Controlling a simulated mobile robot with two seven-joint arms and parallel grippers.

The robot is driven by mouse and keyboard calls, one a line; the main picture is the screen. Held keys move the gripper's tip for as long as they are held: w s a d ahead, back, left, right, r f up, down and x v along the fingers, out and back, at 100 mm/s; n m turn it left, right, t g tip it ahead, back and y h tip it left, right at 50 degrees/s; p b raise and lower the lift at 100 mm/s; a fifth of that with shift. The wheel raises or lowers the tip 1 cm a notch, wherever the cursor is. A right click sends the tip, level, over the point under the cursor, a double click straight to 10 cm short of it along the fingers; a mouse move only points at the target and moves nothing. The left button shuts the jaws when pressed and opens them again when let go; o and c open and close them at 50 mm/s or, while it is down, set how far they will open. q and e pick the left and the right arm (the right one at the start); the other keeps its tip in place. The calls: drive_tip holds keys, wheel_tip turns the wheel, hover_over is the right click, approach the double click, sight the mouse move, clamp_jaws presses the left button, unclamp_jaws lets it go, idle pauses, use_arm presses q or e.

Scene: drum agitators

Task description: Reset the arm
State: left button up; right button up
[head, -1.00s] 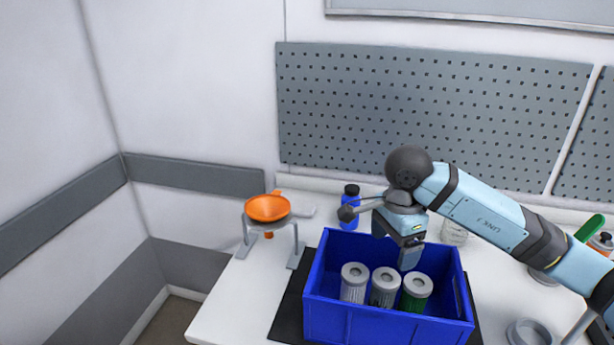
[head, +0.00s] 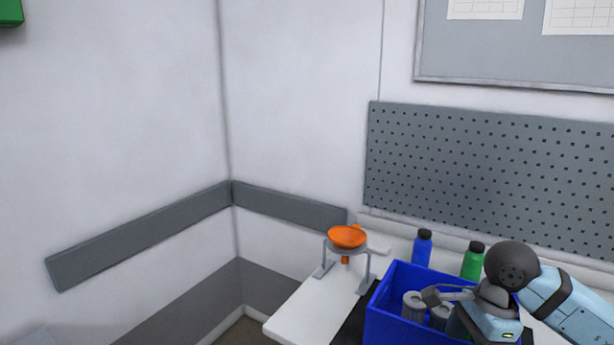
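My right arm comes in from the right edge of the head view, light blue with a dark rounded wrist. Its hand hangs over the blue crate (head: 405,330) at the bottom right. Grey-lidded canisters (head: 414,302) stand inside the crate, partly covered by the hand. My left arm and gripper are not in view.
An orange funnel (head: 347,236) sits in a grey stand on the white table (head: 300,312). A blue bottle (head: 422,248) and a green bottle (head: 472,262) stand behind the crate. A grey pegboard (head: 490,170) is on the wall.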

drive_tip(key=s+a+r+m+y+p, duration=0.1)
drive_tip(key=s+a+m+y+p, duration=0.15)
drive_tip(key=a+m+y, duration=0.45)
drive_tip(key=s+a+r+m+y+p, duration=0.1)
drive_tip(key=s+a+m+y, duration=0.2)
drive_tip(key=a+y, duration=0.75)
drive_tip(key=w+d+f+m+t+h+p, duration=0.1)
drive_tip(key=d+f+m+t+h, duration=0.25)
drive_tip(key=m+t, duration=0.8)
drive_tip(key=w+d+f+m+t+h+p, duration=0.15)
drive_tip(key=f+m+t+h, duration=0.45)
drive_tip(key=m, duration=1)
use_arm(q)
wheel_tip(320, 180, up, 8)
drive_tip(key=p, duration=0.2)
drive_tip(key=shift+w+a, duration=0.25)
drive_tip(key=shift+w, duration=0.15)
use_arm(e)
drive_tip(key=s+d+f+m+g+h, duration=0.2)
drive_tip(key=s+f+m+g+h, duration=0.1)
drive_tip(key=s+f+m, duration=0.3)
drive_tip(key=s+d+f+m+g+h, duration=0.3)
drive_tip(key=s+f+m+h, duration=0.1)
drive_tip(key=s+f+m, duration=0.3)
wheel_tip(320, 180, down, 2)
drive_tip(key=shift+f+m, duration=0.15)
drive_tip(key=shift+m, duration=0.3)
